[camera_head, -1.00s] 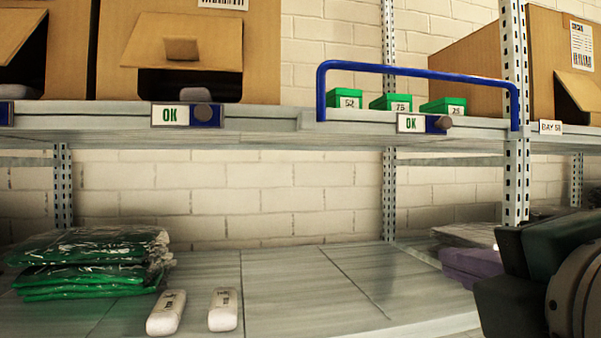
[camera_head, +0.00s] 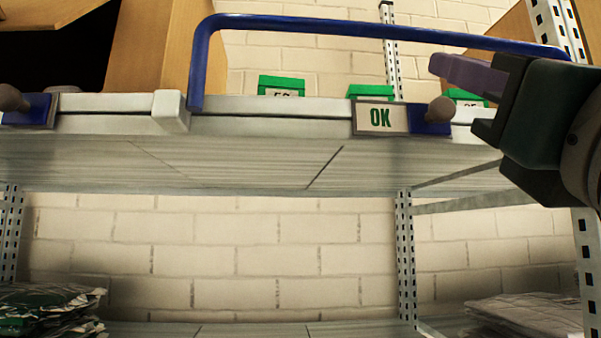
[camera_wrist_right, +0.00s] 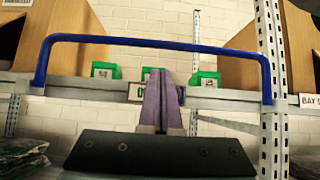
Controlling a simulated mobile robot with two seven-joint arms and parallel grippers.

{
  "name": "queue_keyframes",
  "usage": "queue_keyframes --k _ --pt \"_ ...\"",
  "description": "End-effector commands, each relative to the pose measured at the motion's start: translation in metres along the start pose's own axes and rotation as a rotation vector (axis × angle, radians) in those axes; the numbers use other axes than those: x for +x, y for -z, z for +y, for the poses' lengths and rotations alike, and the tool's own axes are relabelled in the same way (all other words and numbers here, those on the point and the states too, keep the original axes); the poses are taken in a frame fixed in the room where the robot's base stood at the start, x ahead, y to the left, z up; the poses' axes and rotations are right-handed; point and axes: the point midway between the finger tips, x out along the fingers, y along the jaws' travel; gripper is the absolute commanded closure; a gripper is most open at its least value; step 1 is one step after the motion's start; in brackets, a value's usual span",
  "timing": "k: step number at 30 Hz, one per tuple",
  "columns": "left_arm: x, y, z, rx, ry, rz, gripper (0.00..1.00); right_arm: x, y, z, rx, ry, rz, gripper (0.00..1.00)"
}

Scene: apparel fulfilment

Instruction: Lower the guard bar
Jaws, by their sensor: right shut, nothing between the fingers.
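The blue guard bar (camera_head: 370,29) stands raised across the front of the upper shelf. It also shows whole in the right wrist view (camera_wrist_right: 150,42). Behind it sit three green boxes, among them the left one (camera_head: 281,85) and the middle one (camera_head: 370,91). My right gripper (camera_head: 447,71) is in front of the shelf at the right, its purple fingers shut and empty. In the right wrist view its fingers (camera_wrist_right: 162,100) point toward the shelf, below the bar's top rail and apart from it. My left gripper is not in view.
A shelf-edge plate reading OK (camera_head: 379,118) with a grey knob (camera_head: 440,109) is close to the right gripper. A perforated upright (camera_head: 559,27) stands at the right. Cardboard boxes (camera_head: 160,50) are at the left. Bagged green garments (camera_head: 45,305) lie on the lower shelf.

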Motion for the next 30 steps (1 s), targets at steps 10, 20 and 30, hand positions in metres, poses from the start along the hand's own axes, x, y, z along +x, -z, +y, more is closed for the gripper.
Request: queue_keyframes --k 10,20,30 --pt "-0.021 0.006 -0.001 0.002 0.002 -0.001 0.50 0.041 -0.004 -0.001 -0.001 0.002 -0.002 1.00" --pt "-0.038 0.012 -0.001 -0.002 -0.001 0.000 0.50 0.091 -0.001 -0.001 0.001 0.004 0.000 1.00" --pt "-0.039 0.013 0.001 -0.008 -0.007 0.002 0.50 0.100 0.001 -0.001 0.004 0.002 0.002 1.00"
